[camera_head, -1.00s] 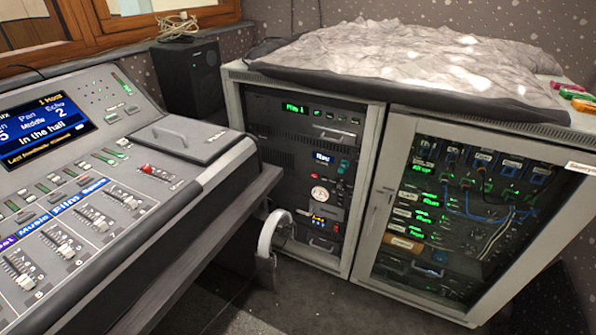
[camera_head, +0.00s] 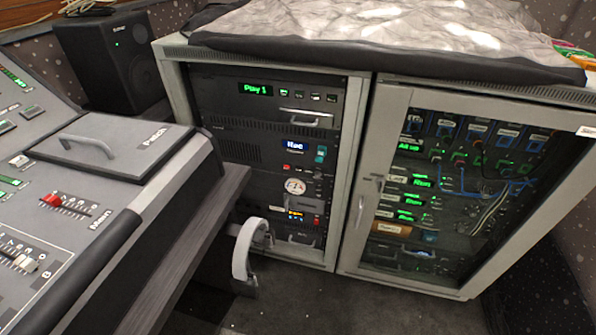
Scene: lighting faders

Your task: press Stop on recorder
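The recorder (camera_head: 294,146) is a dark unit in the left rack, with a small blue-lit display reading "Rec". A small red button (camera_head: 286,167) sits below the display, with small dark buttons beside it. The button labels are too small to read, so I cannot tell which one is Stop. Neither of my grippers is in view.
The mixing desk (camera_head: 150,180) fills the left side. A pale curved band, perhaps headphones (camera_head: 246,250), hangs at its edge before the rack's lower part. The right rack (camera_head: 352,240) has a closed glass door. A speaker (camera_head: 115,65) stands behind. Dark floor (camera_head: 300,305) is open in front.

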